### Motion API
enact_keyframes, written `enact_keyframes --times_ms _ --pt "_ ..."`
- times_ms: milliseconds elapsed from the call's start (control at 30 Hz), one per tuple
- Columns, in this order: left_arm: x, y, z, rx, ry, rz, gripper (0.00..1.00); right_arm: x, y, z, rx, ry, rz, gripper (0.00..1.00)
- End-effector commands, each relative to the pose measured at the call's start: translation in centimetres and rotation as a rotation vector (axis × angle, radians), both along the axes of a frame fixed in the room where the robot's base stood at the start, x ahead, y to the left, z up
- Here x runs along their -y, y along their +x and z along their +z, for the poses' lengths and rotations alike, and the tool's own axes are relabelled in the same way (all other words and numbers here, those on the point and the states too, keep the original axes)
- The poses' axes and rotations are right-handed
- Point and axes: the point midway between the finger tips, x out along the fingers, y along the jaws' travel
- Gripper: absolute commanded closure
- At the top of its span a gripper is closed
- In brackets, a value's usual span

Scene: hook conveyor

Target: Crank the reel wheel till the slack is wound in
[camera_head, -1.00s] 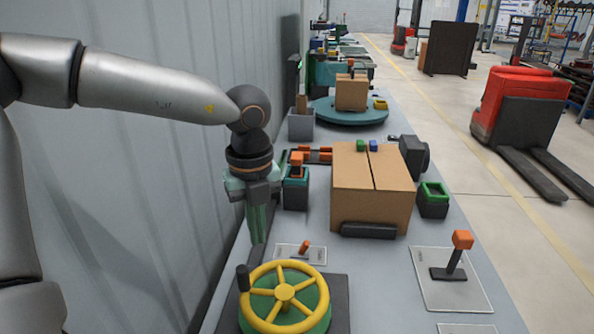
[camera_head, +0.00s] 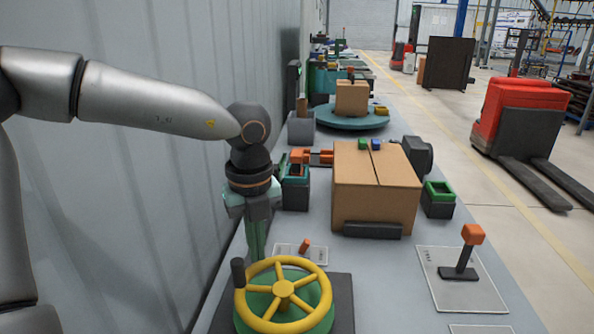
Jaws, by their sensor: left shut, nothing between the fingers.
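The reel wheel (camera_head: 283,293) is a yellow spoked wheel over a green drum on a dark base, at the front of the bench. Its black crank knob (camera_head: 238,272) stands upright on the rim at the left. My left gripper (camera_head: 256,248) points down above and behind the wheel, beside the knob's far side. It is shut, empty and apart from the knob. My right gripper is not in view. I cannot make out any rope or slack line.
A lever with an orange knob (camera_head: 472,236) stands on a plate at the right. A small orange switch (camera_head: 304,245) sits just behind the wheel. A cardboard box (camera_head: 375,190) fills mid-bench. A grey wall (camera_head: 130,220) runs close along the left.

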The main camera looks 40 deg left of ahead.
Motion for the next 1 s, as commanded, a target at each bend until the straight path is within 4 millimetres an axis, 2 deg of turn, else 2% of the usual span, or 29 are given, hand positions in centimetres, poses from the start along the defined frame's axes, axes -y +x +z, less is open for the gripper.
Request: enact_keyframes --times_ms 267,633,1000 --pt "0.0 0.0 0.0 0.001 0.001 0.000 1.00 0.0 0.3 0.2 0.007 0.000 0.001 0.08" --pt "0.1 -3.4 -0.1 0.003 0.001 -0.001 1.00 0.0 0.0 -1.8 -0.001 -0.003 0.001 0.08" --pt "0.2 -3.8 -0.1 0.001 0.001 0.000 1.00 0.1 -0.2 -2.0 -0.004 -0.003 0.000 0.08"
